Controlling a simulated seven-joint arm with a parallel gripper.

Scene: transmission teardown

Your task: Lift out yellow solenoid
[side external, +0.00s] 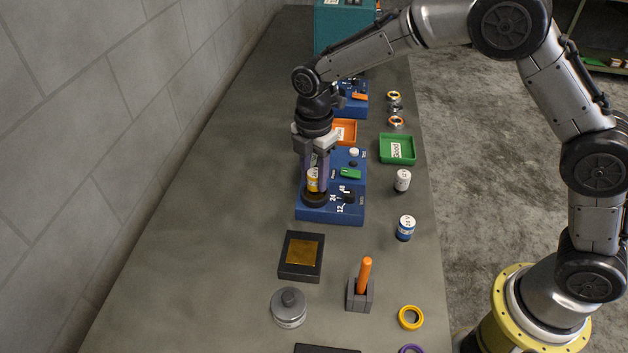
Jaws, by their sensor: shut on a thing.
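The yellow solenoid (312,181) is a small upright cylinder with a white label. It stands over a round black socket (315,199) on the front left of a blue test block (333,214). My gripper (317,174) points down and is shut on the yellow solenoid, with its fingers on both sides of it. I cannot tell whether the solenoid's lower end is still inside the socket.
A white cylinder (402,180) and a blue-white one (406,228) stand right of the block. Behind are a green "Good" tray (397,149) and an orange tray (343,132). In front are a black box with a gold pad (301,252) and an orange-handled tool (364,276). The table's left is clear.

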